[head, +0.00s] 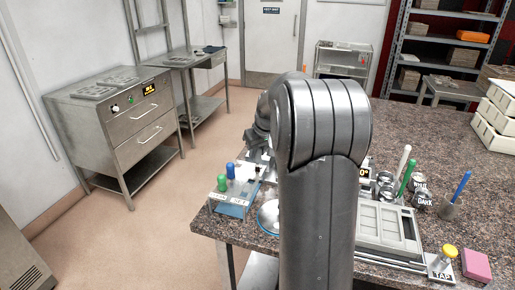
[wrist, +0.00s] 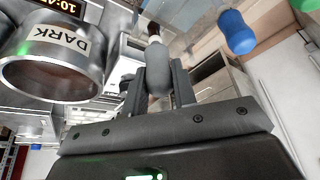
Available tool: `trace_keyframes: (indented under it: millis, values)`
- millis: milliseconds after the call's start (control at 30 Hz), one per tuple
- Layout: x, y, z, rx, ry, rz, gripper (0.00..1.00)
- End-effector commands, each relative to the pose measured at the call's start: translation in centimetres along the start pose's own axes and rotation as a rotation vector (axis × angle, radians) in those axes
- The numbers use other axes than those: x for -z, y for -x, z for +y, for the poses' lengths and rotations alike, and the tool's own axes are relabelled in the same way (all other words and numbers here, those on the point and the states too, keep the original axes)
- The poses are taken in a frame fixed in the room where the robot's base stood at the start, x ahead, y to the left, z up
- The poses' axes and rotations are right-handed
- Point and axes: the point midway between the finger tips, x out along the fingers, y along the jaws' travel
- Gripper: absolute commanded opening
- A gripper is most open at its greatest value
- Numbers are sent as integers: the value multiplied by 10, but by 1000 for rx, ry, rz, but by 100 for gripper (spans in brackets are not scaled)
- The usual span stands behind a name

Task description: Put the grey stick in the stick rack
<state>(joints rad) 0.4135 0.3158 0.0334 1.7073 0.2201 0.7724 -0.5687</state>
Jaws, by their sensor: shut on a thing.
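The grey stick (wrist: 158,72) is between my two gripper fingers (wrist: 159,82) in the wrist view, its thick grey body gripped and a narrower white and dark end beyond it. My gripper is shut on it. The stick rack (head: 233,208), a low see-through stand, is at the table's left corner. It holds a green-topped stick (head: 222,183) and a blue-topped stick (head: 231,170). The blue top (wrist: 237,32) also shows in the wrist view, to the right of my fingers and apart from them.
A metal cup marked DARK (wrist: 52,68) is close on the left in the wrist view. In the head view, a white dish (head: 268,218) is beside the rack.

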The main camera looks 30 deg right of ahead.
Motion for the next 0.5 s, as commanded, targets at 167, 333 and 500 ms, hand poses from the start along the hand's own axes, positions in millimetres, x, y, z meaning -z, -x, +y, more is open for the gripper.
trace_keyframes:
  millis: [167,333,500]
  values:
    - [-3,-7,0,1,0,-1,2]
    - [-5,-13,0,0,0,0,2]
    - [-8,-19,0,1,-1,0,2]
